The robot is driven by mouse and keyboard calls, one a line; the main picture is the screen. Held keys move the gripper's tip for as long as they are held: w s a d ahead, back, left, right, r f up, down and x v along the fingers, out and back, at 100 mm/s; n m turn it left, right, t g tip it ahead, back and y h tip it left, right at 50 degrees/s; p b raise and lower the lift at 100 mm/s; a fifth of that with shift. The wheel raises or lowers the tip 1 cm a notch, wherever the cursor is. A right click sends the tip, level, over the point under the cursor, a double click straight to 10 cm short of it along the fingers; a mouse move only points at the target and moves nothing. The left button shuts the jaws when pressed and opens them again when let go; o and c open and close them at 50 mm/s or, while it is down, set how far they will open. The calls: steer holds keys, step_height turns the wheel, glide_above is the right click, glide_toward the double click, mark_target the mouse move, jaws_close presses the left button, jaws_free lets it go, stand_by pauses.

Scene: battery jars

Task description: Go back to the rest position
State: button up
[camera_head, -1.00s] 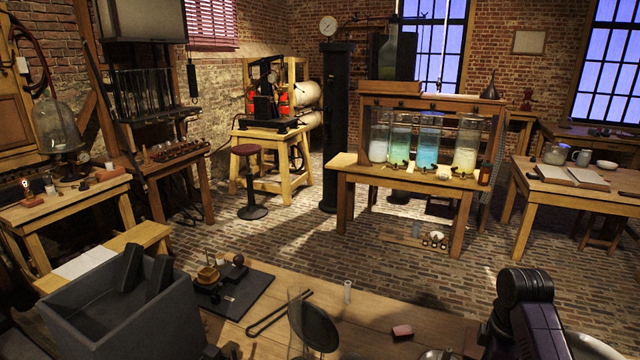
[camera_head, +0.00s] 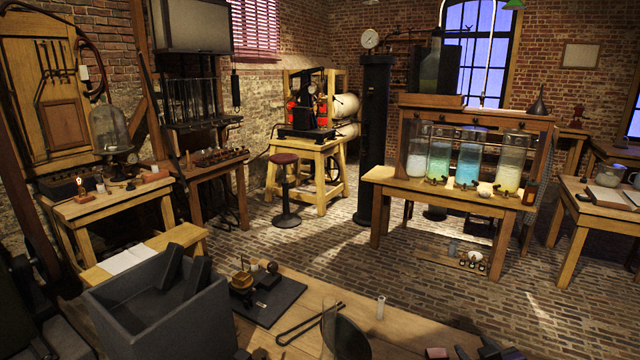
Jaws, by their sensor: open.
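A small dark piece at the bottom edge, right of centre, may be part of my arm; I cannot tell for sure. The wooden bench (camera_head: 385,338) in front of me runs along the bottom of the picture. On it stand a grey open box (camera_head: 140,325) with dark blocks inside, a black board (camera_head: 275,305) with small brass and wooden parts, dark tongs (camera_head: 305,322) and a small pale cylinder (camera_head: 380,308).
A dark round disc (camera_head: 345,338) stands upright on the bench, with a reddish block (camera_head: 437,352) to its right. A stool (camera_head: 286,190) stands left of that table.

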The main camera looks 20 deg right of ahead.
steer(key=s+a+r+m+t+b, duration=0.1)
steer(key=s+a+m+t, duration=0.1)
steer(key=s+a, duration=0.65)
steer(key=s+a+r+m+t, duration=0.2)
steer(key=s+a+t, duration=0.1)
steer(key=s+a, duration=0.55)
steer(key=s+a+n+y+b, duration=0.1)
steer(key=s+a+n+y, duration=0.1)
steer(key=s+a, duration=0.4)
steer(key=s+a+n+g+y, duration=0.1)
steer(key=s+a, duration=0.5)
steer(key=s, duration=0.6)
steer(key=n+y, duration=0.1)
steer(key=y, duration=0.1)
steer(key=shift+s+f+n+g+y+b, duration=0.3)
steer(key=shift+f+b, duration=0.1)
steer(key=shift+o, duration=0.4)
